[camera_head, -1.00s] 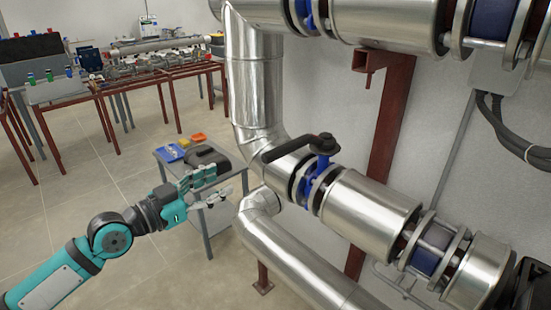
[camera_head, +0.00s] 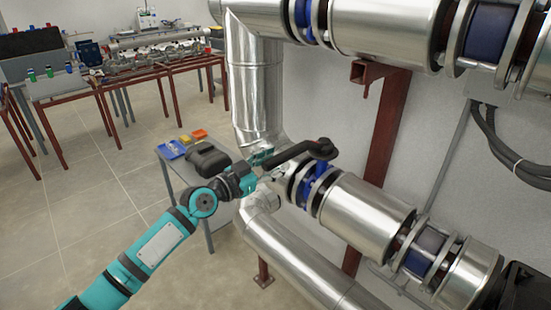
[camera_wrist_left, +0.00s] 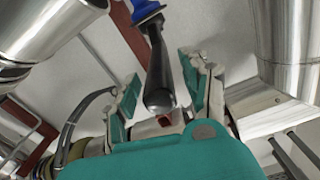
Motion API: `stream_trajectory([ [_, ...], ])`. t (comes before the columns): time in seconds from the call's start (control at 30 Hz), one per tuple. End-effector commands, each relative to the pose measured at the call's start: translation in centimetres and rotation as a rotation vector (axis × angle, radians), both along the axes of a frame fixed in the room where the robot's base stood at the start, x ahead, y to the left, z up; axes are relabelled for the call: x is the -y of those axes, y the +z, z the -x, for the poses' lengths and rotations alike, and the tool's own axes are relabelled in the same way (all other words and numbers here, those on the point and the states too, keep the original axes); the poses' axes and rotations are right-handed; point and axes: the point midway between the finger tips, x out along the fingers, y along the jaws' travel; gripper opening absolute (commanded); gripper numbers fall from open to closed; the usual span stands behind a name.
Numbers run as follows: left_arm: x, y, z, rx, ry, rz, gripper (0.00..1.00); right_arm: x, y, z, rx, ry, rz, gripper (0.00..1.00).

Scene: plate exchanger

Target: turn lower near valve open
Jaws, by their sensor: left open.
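The lower near valve has a black lever handle (camera_head: 292,154) that points left from a blue stem (camera_head: 319,171) on the lower steel pipe. My left gripper (camera_head: 262,160) is at the free left end of the handle in the head view. In the left wrist view my left gripper (camera_wrist_left: 165,90) is open, with one finger on each side of the black handle (camera_wrist_left: 159,85). The fingers look apart from the handle. The blue stem (camera_wrist_left: 145,10) shows at the top of that view. My right gripper is not in view.
An upper steel pipe (camera_head: 385,25) runs above the valve, and a lower bent pipe (camera_head: 290,262) runs below it. A red-brown support post (camera_head: 385,130) stands behind. A small grey table (camera_head: 172,163) with a dark tool (camera_head: 207,158) is left of the valve.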

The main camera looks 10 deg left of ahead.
Motion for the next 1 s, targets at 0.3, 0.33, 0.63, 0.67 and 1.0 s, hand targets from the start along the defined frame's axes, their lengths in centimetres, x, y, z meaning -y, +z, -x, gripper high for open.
stream_trajectory([
  [0.3, 0.54, -0.04, -0.55, 0.0, -0.001, 0.0, 0.47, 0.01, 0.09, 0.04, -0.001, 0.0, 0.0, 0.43],
  [0.33, 0.54, -0.04, -0.55, 0.0, -0.001, 0.0, 0.47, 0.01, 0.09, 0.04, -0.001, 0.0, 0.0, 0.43],
  [0.63, 0.51, -0.05, -0.54, -0.001, 0.0, 0.0, 0.15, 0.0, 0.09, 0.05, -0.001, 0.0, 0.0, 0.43],
  [0.67, 0.5, -0.05, -0.54, -0.001, 0.0, 0.0, 0.11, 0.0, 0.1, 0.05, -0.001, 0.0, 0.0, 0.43],
  [1.0, 0.48, -0.04, -0.54, -0.001, 0.0, 0.0, 0.0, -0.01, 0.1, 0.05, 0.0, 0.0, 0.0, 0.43],
])
